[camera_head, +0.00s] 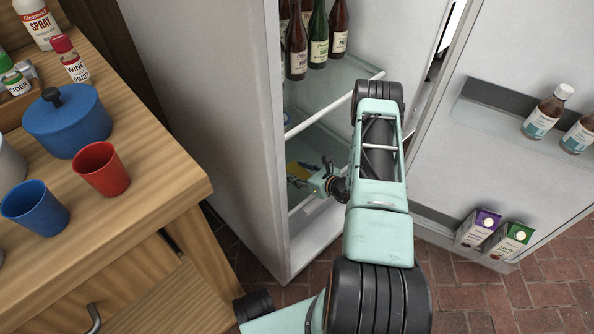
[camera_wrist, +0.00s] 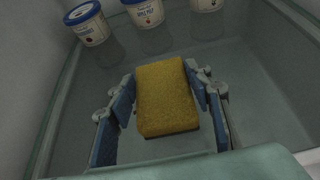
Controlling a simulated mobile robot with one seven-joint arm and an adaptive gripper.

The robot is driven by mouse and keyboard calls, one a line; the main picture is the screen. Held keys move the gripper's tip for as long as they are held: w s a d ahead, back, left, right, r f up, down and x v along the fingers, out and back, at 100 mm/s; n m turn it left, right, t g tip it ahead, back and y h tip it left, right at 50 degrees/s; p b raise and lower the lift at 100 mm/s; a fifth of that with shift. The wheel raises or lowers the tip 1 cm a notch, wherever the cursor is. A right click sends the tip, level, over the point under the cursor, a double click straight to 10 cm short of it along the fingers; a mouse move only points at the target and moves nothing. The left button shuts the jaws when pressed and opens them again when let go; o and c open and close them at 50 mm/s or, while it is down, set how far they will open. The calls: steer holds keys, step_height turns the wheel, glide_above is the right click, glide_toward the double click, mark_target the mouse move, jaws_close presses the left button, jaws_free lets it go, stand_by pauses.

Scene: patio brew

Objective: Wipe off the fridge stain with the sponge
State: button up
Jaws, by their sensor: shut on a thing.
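A yellow sponge (camera_wrist: 165,98) fills the middle of the wrist view. My gripper (camera_wrist: 168,95) is shut on it, with blue finger pads along its left and right sides. In the head view my gripper (camera_head: 303,176) reaches inside the open fridge (camera_head: 235,100), low down near a shelf. Below the sponge in the wrist view is a grey glassy fridge shelf (camera_wrist: 265,105). No stain can be made out in either view; the arm and sponge hide part of the fridge interior.
White tubs with blue lids (camera_wrist: 88,24) stand beyond the sponge. Dark bottles (camera_head: 318,40) stand on an upper shelf. The open door (camera_head: 500,60) at right holds bottles and cartons (camera_head: 477,228). A wooden counter (camera_head: 150,185) at left bears cups and a blue pot (camera_head: 68,122).

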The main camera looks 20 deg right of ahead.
steer(key=shift+r+p, duration=1.65)
steer(key=shift+r, duration=0.9)
steer(key=o, duration=0.4)
steer(key=shift+f, duration=0.1)
steer(key=shift+c, duration=1.3)
